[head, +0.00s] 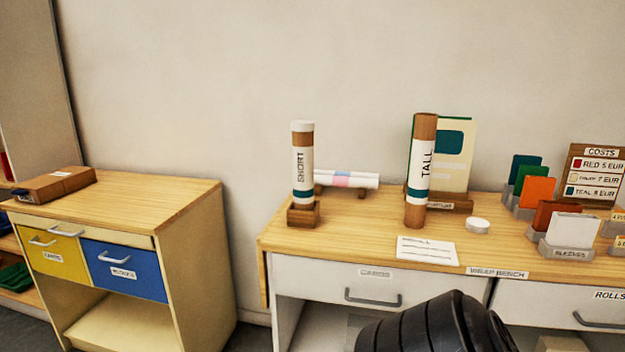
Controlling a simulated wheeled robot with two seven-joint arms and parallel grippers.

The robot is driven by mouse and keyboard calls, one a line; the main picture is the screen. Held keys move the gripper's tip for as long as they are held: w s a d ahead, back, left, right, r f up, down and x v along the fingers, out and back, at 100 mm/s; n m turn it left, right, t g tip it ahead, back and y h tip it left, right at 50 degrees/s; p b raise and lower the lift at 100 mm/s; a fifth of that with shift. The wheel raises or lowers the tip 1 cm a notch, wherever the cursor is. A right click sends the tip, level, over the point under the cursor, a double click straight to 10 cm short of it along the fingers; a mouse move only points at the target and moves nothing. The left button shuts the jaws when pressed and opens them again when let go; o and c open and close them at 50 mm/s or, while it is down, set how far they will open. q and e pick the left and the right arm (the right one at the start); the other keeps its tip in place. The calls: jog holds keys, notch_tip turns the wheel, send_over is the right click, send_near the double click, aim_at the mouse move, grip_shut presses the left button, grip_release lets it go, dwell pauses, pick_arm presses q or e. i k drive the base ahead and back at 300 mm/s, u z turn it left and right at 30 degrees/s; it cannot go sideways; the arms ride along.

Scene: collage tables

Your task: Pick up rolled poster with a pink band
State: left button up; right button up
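A rolled white poster with a pink band (341,181) lies sideways on a small brown wooden rest at the back of the wrap bench (275,242). A bluish stripe also shows beside the pink band. Its left end is partly hidden behind the tube labelled SHORT (303,165), which stands upright in a wooden block. Neither gripper is in view. A dark ribbed part at the bottom right of centre looks like part of my own arm.
An open-looking tube labelled TALL (422,170) stands right of the poster, with a white cap (477,226) beside it. A paper card (427,251) lies in front. Colored sleeves (537,192) fill the right. A cabinet (190,205) stands left, across a gap.

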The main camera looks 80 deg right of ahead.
aim_at(333, 181)
jog(key=z, duration=0.85)
jog(key=i, duration=1.05)
jog(key=z, duration=1.2)
